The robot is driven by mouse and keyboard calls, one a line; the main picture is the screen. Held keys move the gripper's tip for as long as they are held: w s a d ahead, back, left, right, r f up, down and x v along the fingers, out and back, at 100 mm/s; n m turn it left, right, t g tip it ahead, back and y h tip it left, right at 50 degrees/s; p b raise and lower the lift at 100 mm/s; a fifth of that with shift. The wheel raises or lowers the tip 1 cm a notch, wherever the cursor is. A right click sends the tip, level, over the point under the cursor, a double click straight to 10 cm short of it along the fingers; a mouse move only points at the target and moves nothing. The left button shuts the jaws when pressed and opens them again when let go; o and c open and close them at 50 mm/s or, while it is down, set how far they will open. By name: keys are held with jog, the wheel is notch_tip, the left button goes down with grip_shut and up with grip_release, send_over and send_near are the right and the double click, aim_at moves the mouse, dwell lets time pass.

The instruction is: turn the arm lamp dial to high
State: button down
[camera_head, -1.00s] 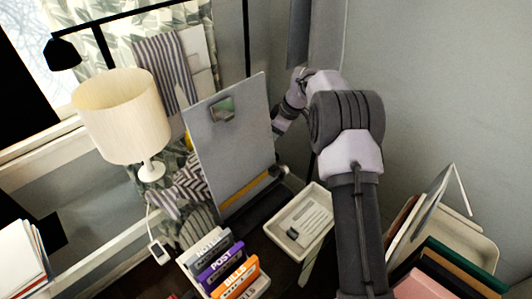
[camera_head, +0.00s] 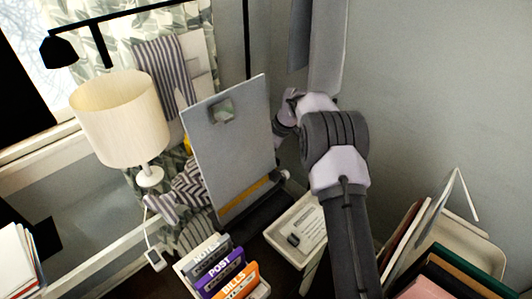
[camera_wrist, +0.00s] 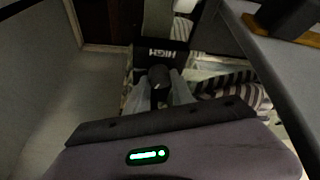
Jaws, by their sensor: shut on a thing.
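The black arm lamp (camera_head: 120,22) reaches across the top left in the head view, with its dark shade (camera_head: 57,50) at the left end. In the wrist view a round dark dial (camera_wrist: 158,76) sits at the centre, just below a dark plate (camera_wrist: 163,54) with pale letters that seem to read HIGH. My gripper (camera_wrist: 160,92) is shut on the dial, its two grey fingers on either side. The dial's pointer and exact setting are too dark to tell. In the head view my gripper and the dial are hidden behind the grey upright board.
The grey board (camera_head: 228,150) stands close left of my arm. Folders (camera_head: 455,268) are at the lower right, by the wall.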

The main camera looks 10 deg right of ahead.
jog(key=shift+m+h+b, duration=0.3)
jog(key=shift+m+b, duration=0.05)
jog(key=shift+m, duration=0.35)
jog(key=c, duration=1.1)
grip_release()
